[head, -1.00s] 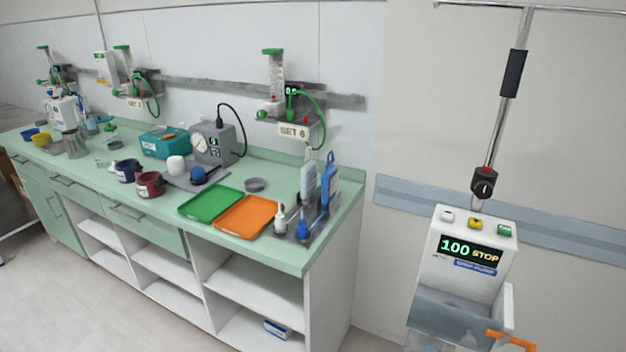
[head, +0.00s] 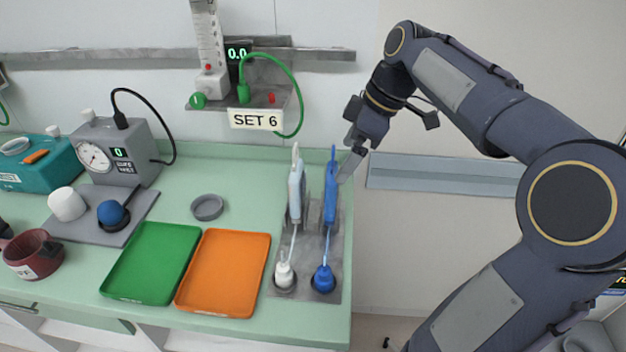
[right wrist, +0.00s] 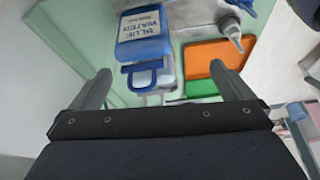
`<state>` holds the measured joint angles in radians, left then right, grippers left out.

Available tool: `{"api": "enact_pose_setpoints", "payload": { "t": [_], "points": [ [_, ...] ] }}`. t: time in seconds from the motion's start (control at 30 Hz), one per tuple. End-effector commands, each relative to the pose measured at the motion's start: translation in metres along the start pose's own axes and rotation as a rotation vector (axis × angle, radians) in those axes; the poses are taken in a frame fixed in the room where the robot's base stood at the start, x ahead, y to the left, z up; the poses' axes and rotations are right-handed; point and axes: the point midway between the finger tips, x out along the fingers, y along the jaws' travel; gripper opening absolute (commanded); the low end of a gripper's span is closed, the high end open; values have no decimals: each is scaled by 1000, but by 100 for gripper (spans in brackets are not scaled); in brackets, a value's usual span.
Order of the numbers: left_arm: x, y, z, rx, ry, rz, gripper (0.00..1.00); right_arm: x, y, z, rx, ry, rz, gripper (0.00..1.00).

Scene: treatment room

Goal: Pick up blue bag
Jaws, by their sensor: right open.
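The blue bag (head: 330,192) stands upright at the right end of the green counter, seen nearly edge-on. A thin tube runs from it to a blue-capped piece (head: 323,279) in front. In the right wrist view the blue bag (right wrist: 143,38) shows an upside-down label reading "BLUE WATER" and a blue loop. My right gripper (head: 352,155) is open and empty, just above and to the right of the bag. In the right wrist view, the open fingers (right wrist: 162,82) stand on either side of the loop, apart from it. My left gripper is not in view.
A pale bag (head: 296,190) stands close left of the blue bag. An orange tray (head: 225,275) and a green tray (head: 150,265) lie further left. A wall shelf labelled SET 6 (head: 256,119) juts out behind.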

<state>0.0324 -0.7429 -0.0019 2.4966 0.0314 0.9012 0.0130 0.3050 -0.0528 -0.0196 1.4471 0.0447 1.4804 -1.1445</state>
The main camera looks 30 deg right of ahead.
Motion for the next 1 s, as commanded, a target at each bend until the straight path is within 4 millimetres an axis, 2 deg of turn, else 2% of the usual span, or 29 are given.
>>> {"api": "enact_pose_setpoints", "payload": {
  "t": [0.03,0.17,0.43,0.7,1.0],
  "points": [
    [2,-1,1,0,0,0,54,0,10,1,-32,-6,-6,100],
    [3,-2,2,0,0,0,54,2,20,2,-87,-13,-16,100],
    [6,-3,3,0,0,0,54,30,20,3,-95,-14,-17,100],
    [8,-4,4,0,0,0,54,69,18,4,-93,-14,-16,100],
    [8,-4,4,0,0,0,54,74,19,4,-93,-13,-13,100]
  ]
}}
